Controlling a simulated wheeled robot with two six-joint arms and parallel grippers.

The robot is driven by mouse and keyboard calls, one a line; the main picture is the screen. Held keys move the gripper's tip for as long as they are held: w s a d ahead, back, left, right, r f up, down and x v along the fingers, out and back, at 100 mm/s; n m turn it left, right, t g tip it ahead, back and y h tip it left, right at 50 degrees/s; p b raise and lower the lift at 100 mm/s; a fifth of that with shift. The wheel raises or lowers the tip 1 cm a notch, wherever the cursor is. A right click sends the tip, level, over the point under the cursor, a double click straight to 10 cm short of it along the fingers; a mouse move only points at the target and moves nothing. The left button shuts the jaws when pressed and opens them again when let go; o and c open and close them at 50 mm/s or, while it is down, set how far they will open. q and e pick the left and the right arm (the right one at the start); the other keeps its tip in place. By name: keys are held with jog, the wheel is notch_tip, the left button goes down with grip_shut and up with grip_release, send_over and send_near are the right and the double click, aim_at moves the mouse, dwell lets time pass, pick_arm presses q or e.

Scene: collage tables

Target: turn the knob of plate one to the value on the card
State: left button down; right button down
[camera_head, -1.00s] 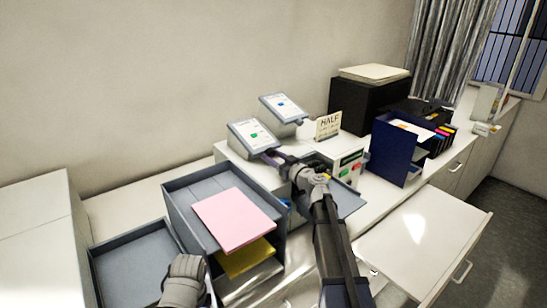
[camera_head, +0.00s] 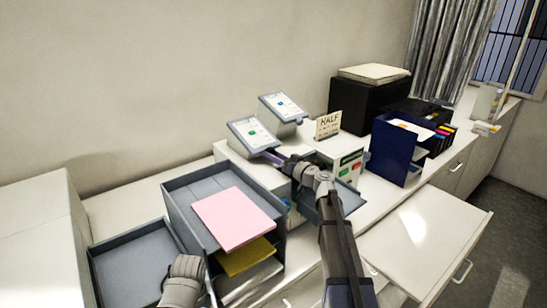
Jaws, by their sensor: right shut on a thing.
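Two tilted grey plates with white screens stand on the white cabinet: a near one (camera_head: 250,132) and a far one (camera_head: 283,106). I cannot read which is plate one. The card (camera_head: 328,125) stands upright to their right and reads "HALF", with smaller unreadable writing below. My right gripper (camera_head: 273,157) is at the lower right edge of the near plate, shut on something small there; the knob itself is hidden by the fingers. My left gripper (camera_head: 208,291) is low at the bottom left, over the trays; its fingers are too unclear to judge.
A grey tray stack with pink paper (camera_head: 233,217) and yellow paper (camera_head: 246,257) stands in front. A box with red and green buttons (camera_head: 350,165) is right of my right wrist. A blue file holder (camera_head: 397,150) and black printer (camera_head: 368,100) stand further right.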

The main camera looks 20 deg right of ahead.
pick_arm(q)
jog(key=shift+f, duration=0.2)
pick_arm(e)
jog(key=shift+m+y, duration=0.3)
jog(key=shift+m, duration=0.2)
jog(key=shift+c, duration=1.6)
grip_release()
pick_arm(q)
jog(key=shift+f+b, duration=0.15)
jog(key=shift+b, duration=0.15)
pick_arm(e)
jog(key=shift+v, duration=3.95)
jog(key=shift+w, duration=0.1)
pick_arm(q)
jog(key=shift+s, duration=0.1)
pick_arm(e)
jog(key=shift+d, duration=0.1)
